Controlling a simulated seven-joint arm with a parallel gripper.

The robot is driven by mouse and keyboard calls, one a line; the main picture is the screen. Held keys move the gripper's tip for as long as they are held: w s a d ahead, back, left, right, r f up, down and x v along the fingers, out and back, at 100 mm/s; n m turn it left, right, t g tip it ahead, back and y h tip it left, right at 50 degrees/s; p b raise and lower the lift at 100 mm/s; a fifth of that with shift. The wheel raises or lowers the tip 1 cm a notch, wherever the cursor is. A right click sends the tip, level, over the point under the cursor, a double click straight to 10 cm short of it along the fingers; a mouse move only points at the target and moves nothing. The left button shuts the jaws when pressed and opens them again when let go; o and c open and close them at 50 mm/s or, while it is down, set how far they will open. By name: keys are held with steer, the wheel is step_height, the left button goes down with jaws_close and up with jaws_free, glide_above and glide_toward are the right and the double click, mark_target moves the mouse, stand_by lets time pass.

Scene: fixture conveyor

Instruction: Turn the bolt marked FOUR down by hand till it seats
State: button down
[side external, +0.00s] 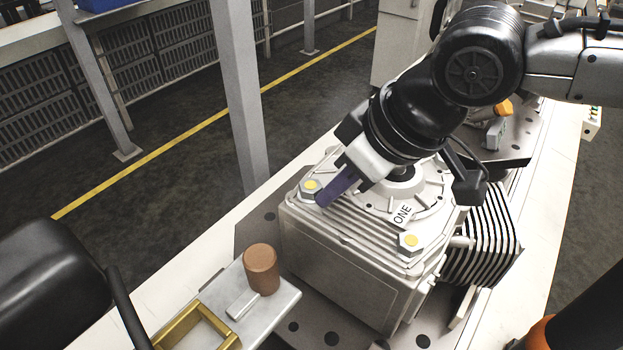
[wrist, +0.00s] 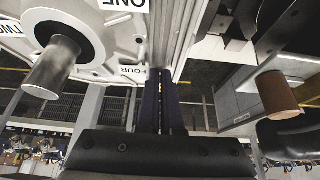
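My gripper (side external: 323,197) has purple fingers and points down at the left corner of a pale finned housing (side external: 350,275). Its fingertips are right beside a bolt with a yellow top (side external: 311,185), overlapping its right side in the side view. The label FOUR (wrist: 132,70) is just left of my fingers (wrist: 161,103) in the wrist view. The fingers look close together there, with a narrow gap. No bolt head shows between them, so I cannot tell whether they grip it. Another yellow-topped bolt (side external: 410,240) sits at the near right corner, near the label ONE (side external: 403,214).
A brown cylinder (side external: 261,270) stands on a grey plate left of the housing, near a brass frame (side external: 197,326). A round hub with a shaft (wrist: 56,66) rises from the cover. A black finned part (side external: 483,240) is at the housing's right. Labels ONE and TWO also show in the wrist view.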

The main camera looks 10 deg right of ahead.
steer(key=shift+s+a, duration=0.1)
steer(key=shift+a, duration=0.1)
stand_by(0.3)
steer(key=shift+s, duration=0.1)
steer(key=shift+s+d+r, duration=0.15)
steer(key=shift+s+d, duration=0.1)
steer(key=shift+r, duration=2.85)
steer(key=shift+w+d+f, duration=0.1)
steer(key=shift+d+f, duration=0.05)
steer(key=shift+f, duration=0.85)
steer(key=shift+w+d+f, duration=0.15)
steer(key=shift+f, duration=0.8)
steer(key=shift+w+d+f, duration=0.1)
steer(key=shift+d+f, duration=0.05)
steer(key=shift+f, duration=0.85)
